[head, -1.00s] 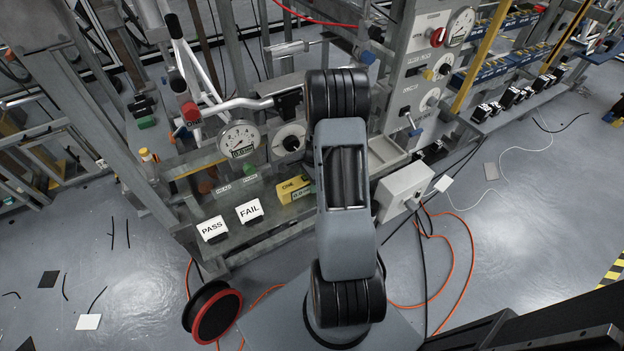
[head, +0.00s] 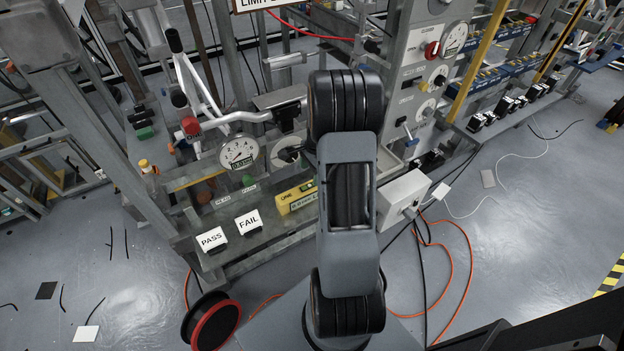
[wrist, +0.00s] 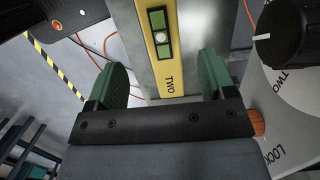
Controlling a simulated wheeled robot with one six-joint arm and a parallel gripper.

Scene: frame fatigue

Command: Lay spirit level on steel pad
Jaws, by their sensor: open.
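The green-padded fingers are open, one on each side, with visible gaps to the level. In the head view a yellow bar marked ONE (head: 297,198) with a green vial lies on the bench ledge, its right part hidden by my arm; it looks like the same level. My gripper is hidden behind my arm there. I cannot tell which surface is the steel pad.
PASS (head: 212,239) and FAIL (head: 248,221) cards stand left of the level on the ledge. A dial gauge (head: 239,153) and a handlebar (head: 225,119) rise behind. A grey box (head: 404,193) is to the right. Orange cable (head: 462,285) lies on the floor.

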